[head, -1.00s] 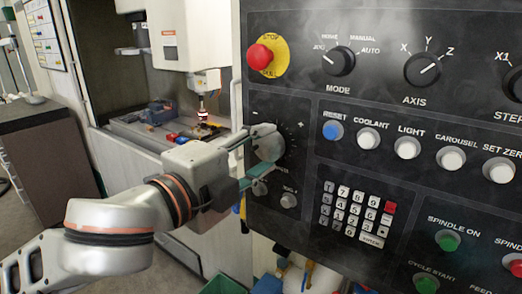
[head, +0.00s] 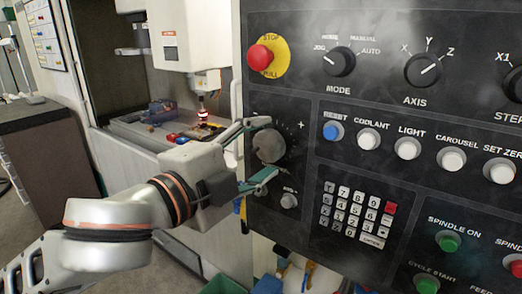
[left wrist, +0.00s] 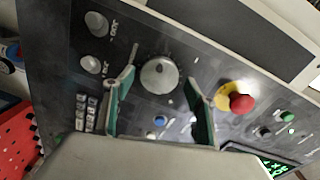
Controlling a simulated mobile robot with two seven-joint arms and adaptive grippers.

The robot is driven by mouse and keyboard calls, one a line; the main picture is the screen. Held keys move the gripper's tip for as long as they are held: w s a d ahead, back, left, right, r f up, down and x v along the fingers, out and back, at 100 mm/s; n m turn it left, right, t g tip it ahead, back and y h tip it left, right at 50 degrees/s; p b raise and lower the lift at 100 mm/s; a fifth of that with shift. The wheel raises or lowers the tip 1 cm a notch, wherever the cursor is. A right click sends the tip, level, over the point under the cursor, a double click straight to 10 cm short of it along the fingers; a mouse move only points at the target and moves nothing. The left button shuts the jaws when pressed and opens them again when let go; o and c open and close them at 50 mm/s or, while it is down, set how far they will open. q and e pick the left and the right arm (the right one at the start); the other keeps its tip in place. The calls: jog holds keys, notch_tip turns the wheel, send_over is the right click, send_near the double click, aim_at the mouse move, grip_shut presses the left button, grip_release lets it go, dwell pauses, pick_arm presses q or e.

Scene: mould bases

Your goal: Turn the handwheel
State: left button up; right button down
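The handwheel (head: 269,146) is a round grey disc on the dark control panel, between minus and plus marks. In the left wrist view the handwheel (left wrist: 159,75) shows face-on. My left gripper (head: 266,149) is at the wheel, one finger above it and one below. In the left wrist view my left gripper (left wrist: 162,69) has its green-padded fingers spread on both sides of the wheel, with a visible gap to its rim. It is open and holds nothing. My right gripper is not in view.
The red stop button (head: 261,56) and mode knob (head: 339,62) sit above the wheel. A small knob (head: 289,200) and keypad (head: 354,215) are below it. The blue reset button (head: 333,130) is to its right. The milling machine's work area (head: 150,125) is behind at left.

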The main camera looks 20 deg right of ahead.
pick_arm(q)
jog(key=shift+s+a, duration=0.1)
jog(key=v, duration=0.7)
jog(key=shift+s+a, duration=0.1)
dwell(0.9)
